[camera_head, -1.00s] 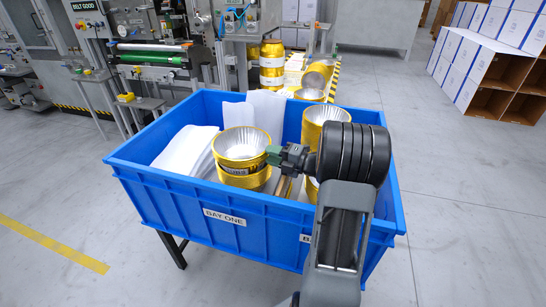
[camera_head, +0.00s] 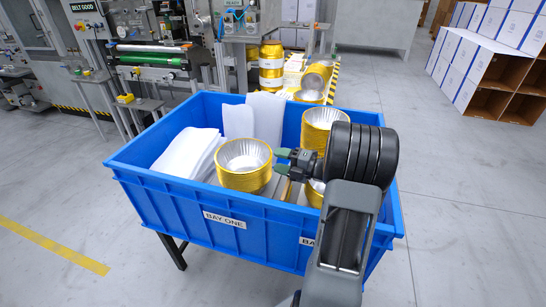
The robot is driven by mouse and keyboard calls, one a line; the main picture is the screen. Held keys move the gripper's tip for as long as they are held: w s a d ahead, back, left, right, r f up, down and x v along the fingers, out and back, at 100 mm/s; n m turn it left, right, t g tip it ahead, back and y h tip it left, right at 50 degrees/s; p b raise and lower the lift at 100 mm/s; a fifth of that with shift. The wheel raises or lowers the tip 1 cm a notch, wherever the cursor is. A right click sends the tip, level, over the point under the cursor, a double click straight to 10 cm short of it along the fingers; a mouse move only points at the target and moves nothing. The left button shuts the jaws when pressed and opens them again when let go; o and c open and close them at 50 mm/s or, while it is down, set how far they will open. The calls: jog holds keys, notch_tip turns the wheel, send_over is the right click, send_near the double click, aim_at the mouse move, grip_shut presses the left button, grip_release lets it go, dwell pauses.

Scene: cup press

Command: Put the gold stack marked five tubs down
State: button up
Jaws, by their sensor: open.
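A gold stack of foil tubs (camera_head: 243,181) with silver insides stands upright inside the blue bin (camera_head: 189,217), in its front middle near the BAY ONE label. Its lower end is hidden by the bin's front wall. My gripper (camera_head: 279,162) is open and empty just right of this stack. Its two green-tipped fingers point left at the stack, near its rim, and seem clear of it. No marking on this stack can be read now.
White sheets or bags (camera_head: 188,151) fill the bin's left side. Another gold stack (camera_head: 322,121) stands at the right back, and a partly hidden one (camera_head: 314,193) is below my wrist. More gold tubs (camera_head: 271,67) stand beyond the bin.

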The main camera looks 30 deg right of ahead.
jog(key=v, duration=0.9)
jog(key=shift+r, duration=0.15)
jog(key=shift+w+r, duration=0.1)
dwell(0.5)
jog(key=w+a+r+m+h+p, duration=0.2)
jog(key=w+r+m+h+p, duration=0.25)
jog(key=r+m+h, duration=0.25)
jog(key=w+a+r+m+h+p, duration=0.3)
jog(key=w+r+m+h, duration=0.2)
jog(key=r+m+h, duration=0.1)
jog(key=s+a+r+m+g+y+p, duration=0.1)
jog(key=s+a+m+g+p, duration=0.5)
jog(key=s+a, duration=1.2)
jog(key=s+m+g+y, duration=0.1)
jog(key=m+g, duration=0.3)
jog(key=m, duration=0.2)
jog(key=shift+a+r+g+p, duration=0.15)
jog(key=shift+r+g+p, duration=0.15)
jog(key=shift+r+p, duration=0.1)
